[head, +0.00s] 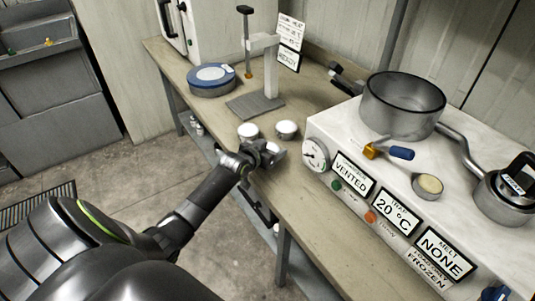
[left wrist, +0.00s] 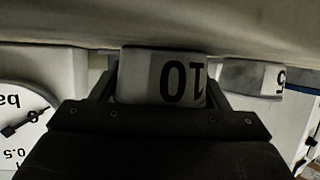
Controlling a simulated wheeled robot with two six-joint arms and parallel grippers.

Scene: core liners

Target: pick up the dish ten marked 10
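The dish ten (left wrist: 160,78), white with a black 10, shows upside down in the left wrist view between the fingers of my left gripper (left wrist: 162,95). The fingers stand close at both its sides; whether they press on it I cannot tell. In the head view my left gripper (head: 272,150) is low over the bench's front part, and its fingers hide most of what lies between them. Two white dishes stand just behind it, one to the left (head: 248,131) and one to the right (head: 287,129). A dish marked 5 (left wrist: 252,78) is beside the dish ten in the left wrist view. My right gripper is out of view.
A white box with a round gauge (head: 315,154) and label plates stands close to the gripper's right, carrying a metal pot (head: 402,104). Behind the dishes are a stand with a grey base (head: 255,106) and a blue-topped round device (head: 211,78). The bench (head: 262,200) is bare in front.

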